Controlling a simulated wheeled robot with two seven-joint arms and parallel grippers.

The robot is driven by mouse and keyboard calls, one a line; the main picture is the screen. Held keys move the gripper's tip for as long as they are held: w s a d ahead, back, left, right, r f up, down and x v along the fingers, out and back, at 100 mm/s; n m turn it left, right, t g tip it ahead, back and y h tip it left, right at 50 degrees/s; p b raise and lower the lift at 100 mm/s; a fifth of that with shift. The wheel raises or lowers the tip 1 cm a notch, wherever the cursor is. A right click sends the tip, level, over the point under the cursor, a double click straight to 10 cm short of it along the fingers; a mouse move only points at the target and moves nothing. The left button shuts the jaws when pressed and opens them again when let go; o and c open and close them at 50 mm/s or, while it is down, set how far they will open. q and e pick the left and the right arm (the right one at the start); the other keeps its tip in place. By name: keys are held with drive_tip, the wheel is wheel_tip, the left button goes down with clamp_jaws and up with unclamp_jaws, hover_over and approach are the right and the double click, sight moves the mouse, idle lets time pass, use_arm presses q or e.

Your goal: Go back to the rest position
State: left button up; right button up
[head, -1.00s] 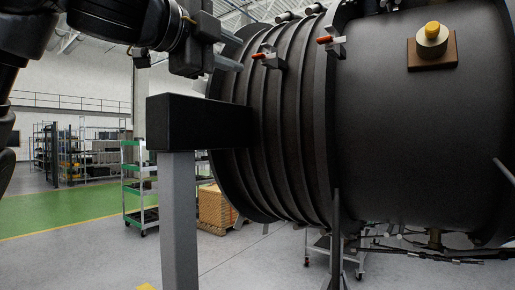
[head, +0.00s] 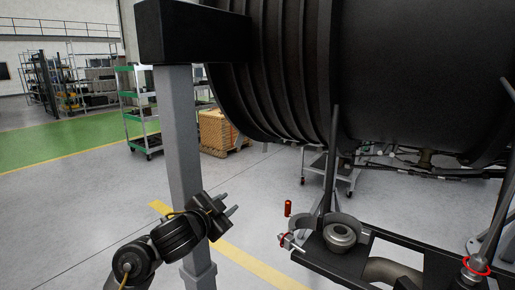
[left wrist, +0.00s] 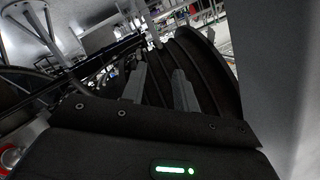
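My left gripper (head: 229,204) is low in the head view, in front of the grey post (head: 176,130). Its two fingers are apart with nothing between them. In the left wrist view my left gripper (left wrist: 160,86) also shows both fingers spread, with the dark ribbed casing in the background. My right gripper is in neither view.
The large black engine casing (head: 425,75) fills the upper right. A black beam (head: 190,32) tops the grey post. A dark stand frame (head: 410,245) with a round metal fitting (head: 340,236) is at lower right. Open floor lies left, near a green-shelved cart (head: 137,108).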

use_arm(q)
drive_tip(key=s+a+f+n+g+y, duration=0.2)
drive_tip(key=s+a+f+n, duration=0.15)
drive_tip(key=s+f, duration=0.55)
drive_tip(key=s+a+f+n+g+y, duration=0.25)
drive_tip(key=s+a+f, duration=0.3)
drive_tip(key=f, duration=0.75)
drive_tip(key=s+a+f+n+g+y, duration=0.15)
drive_tip(key=s+f, duration=0.25)
drive_tip(key=s, duration=0.5)
drive_tip(key=s+a+f+n+g, duration=0.1)
drive_tip(key=s+a+f+g, duration=0.25)
drive_tip(key=s, duration=0.55)
drive_tip(key=s+a+f+n+g, duration=0.1)
drive_tip(key=s+a+f+n, duration=0.1)
drive_tip(key=s+f, duration=0.5)
wheel_tip(320, 180, down, 22)
drive_tip(key=s+g, duration=0.2)
drive_tip(key=s+a+f, duration=0.3)
drive_tip(key=s+f, duration=1.4)
drive_tip(key=shift+s+f+g, duration=0.2)
drive_tip(key=shift+f+g, duration=0.1)
drive_tip(key=shift+g, duration=0.15)
